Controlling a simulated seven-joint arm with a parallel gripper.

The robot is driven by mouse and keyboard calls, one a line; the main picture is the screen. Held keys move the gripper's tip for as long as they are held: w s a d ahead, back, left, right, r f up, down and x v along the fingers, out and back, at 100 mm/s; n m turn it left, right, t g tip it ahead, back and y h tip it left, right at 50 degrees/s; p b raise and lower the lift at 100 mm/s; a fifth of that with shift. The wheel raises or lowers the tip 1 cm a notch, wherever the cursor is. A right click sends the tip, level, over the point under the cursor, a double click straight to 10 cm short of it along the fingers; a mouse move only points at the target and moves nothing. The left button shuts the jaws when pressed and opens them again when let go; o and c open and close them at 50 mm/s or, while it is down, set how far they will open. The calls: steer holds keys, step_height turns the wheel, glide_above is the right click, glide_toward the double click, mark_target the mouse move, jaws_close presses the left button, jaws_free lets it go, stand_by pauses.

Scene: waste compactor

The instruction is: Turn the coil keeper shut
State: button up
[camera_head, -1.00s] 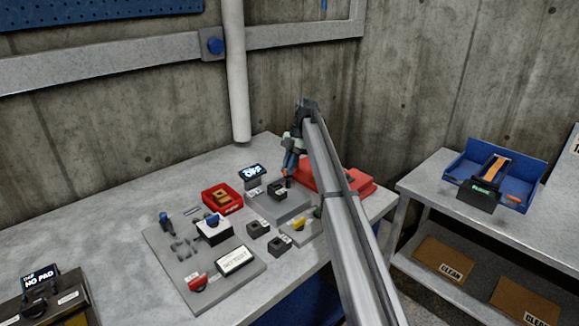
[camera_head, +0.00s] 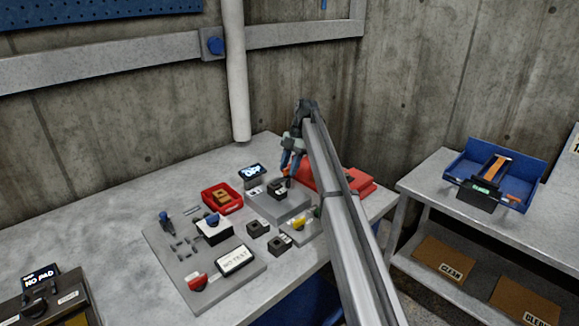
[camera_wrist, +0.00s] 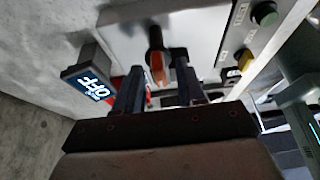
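A black lever with an orange face (camera_wrist: 157,68), which looks like the coil keeper, stands on a pale grey plate in the wrist view. My gripper (camera_wrist: 158,80) has its two dark fingers apart, one on each side of the lever's orange end. Whether either finger touches it I cannot tell. In the head view my gripper (camera_head: 291,168) points down over the back of the grey raised block (camera_head: 290,208), by a small black fixture (camera_head: 279,188). The lever is not clear there.
A red flat case (camera_head: 355,184) lies behind my arm. A red bin (camera_head: 222,197) and a grey board with parts (camera_head: 180,260) are left.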

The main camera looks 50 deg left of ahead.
steer(key=shift+r, duration=0.1)
steer(key=w+r, duration=0.4)
steer(key=w, duration=1)
steer(key=shift+r, duration=0.2)
steer(key=shift+a, duration=0.1)
